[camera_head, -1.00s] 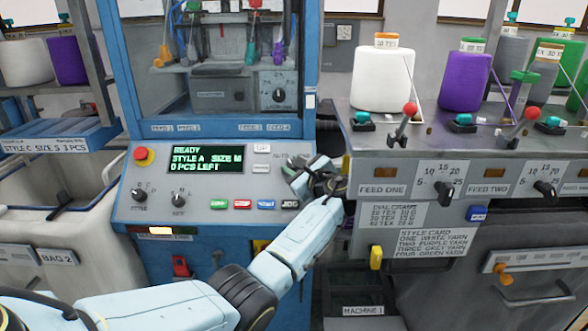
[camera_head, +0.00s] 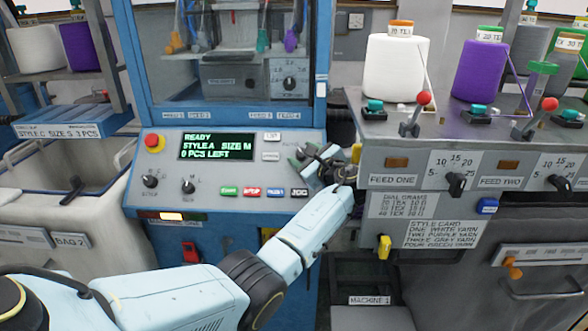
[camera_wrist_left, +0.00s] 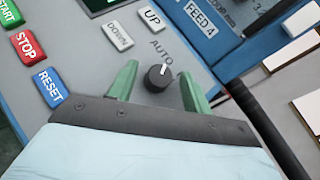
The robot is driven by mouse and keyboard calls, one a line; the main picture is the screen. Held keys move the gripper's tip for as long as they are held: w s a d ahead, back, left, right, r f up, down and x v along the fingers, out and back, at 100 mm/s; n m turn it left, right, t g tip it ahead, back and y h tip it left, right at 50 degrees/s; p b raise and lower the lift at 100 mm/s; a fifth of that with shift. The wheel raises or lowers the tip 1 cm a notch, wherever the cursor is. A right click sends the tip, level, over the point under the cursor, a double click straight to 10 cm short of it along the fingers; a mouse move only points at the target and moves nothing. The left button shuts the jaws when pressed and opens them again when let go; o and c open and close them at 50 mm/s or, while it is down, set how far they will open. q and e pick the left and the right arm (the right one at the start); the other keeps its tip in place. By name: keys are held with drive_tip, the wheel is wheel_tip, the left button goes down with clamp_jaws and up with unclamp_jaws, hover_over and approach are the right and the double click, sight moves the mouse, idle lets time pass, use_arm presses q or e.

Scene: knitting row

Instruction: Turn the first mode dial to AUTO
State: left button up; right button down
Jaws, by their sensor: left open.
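The mode dial (camera_wrist_left: 158,77) is a small round black knob with a white pointer mark, on the grey panel in the left wrist view. Its pointer aims up and slightly right, towards the word AUTO (camera_wrist_left: 161,53). My left gripper (camera_wrist_left: 157,85) is open, its two green fingers apart on either side of the dial. I cannot tell whether they touch it. My right gripper is not in view.
The green-lit display (camera_head: 216,146) reads READY, STYLE A, SIZE M, 0 PCS LEFT. Below it sit START, STOP, RESET and JOG (camera_head: 299,192) buttons. UP (camera_wrist_left: 152,17) and DOWN (camera_wrist_left: 118,35) buttons lie near the dial. The yarn machine's FEED ONE plate (camera_head: 389,164) stands close to the right.

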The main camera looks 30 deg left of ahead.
use_arm(q)
drive_tip(key=shift+t, duration=0.3)
